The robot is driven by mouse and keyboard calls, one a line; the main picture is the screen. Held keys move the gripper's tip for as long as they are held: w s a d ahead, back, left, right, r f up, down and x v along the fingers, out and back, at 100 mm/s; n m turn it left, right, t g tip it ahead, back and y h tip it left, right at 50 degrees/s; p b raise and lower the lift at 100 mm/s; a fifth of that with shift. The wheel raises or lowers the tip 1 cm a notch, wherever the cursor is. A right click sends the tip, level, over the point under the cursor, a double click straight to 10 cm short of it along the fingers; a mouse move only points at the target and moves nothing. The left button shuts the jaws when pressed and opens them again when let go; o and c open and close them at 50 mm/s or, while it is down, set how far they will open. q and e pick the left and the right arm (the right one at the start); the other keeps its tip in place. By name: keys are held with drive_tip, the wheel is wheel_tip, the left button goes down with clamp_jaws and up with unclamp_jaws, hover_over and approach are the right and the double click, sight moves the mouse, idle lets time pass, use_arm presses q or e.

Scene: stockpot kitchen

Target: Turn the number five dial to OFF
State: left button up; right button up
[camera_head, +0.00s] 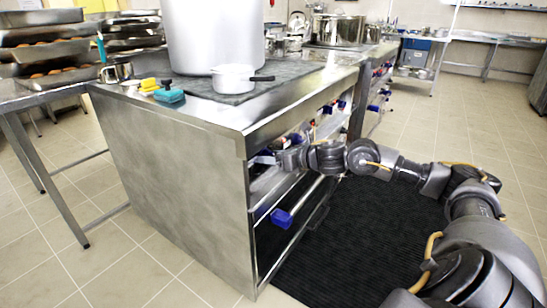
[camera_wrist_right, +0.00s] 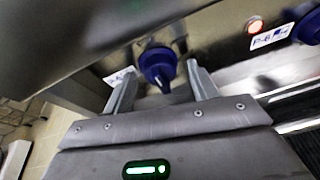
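In the right wrist view a dark blue dial (camera_wrist_right: 158,66) sits on the steel front panel, with its pointer towards the bottom of the picture. My right gripper (camera_wrist_right: 162,82) is open, with one finger on each side of this dial; I cannot tell whether they touch it. A white label beside the dial is too small and cut off to read, so its number is unclear. In the head view my right gripper (camera_head: 277,158) is at the counter's front, and its fingers are hard to make out. My left gripper is not in view.
Another label (camera_wrist_right: 272,37), seemingly P-6, a lit orange lamp (camera_wrist_right: 254,25) and a second blue dial (camera_wrist_right: 308,29) are to the right. On the counter stand a large stockpot (camera_head: 212,35) and a white saucepan (camera_head: 233,78). A black mat (camera_head: 350,250) covers the floor in front.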

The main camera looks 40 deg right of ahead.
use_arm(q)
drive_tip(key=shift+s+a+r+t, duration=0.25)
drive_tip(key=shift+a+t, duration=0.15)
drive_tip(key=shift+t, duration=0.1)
use_arm(e)
drive_tip(key=v, duration=1)
drive_tip(key=shift+s, duration=0.4)
drive_tip(key=shift+d+r, duration=0.1)
